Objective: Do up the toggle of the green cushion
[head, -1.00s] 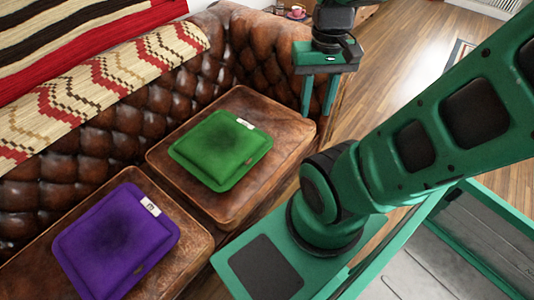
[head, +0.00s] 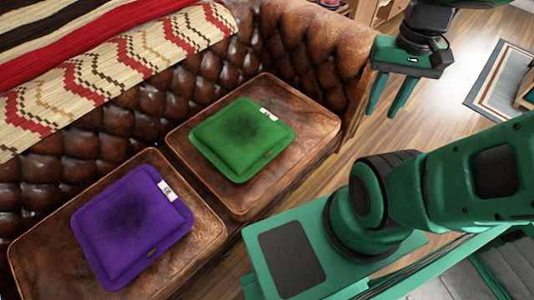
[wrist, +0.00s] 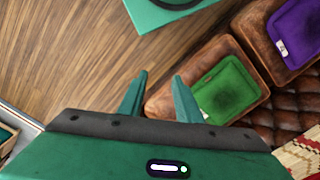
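The green cushion (head: 240,140) lies flat on the right leather seat of the sofa in the head view. It has a white tag (head: 268,114) at its far right corner and a small brownish mark (head: 267,154) on its right edge; I cannot tell if that is the toggle. My gripper (head: 388,112) is open and empty, in the air to the right of the sofa, well apart from the cushion. In the wrist view the fingers (wrist: 160,78) are spread, and the green cushion (wrist: 224,92) shows right of them.
A purple cushion (head: 130,225) with a white tag lies on the left seat. The sofa's tufted back and right armrest (head: 330,50) border the seats. A patterned throw (head: 120,65) covers the backrest. Bare wooden floor (head: 445,95) lies right of the sofa, with a rug (head: 492,85) beyond.

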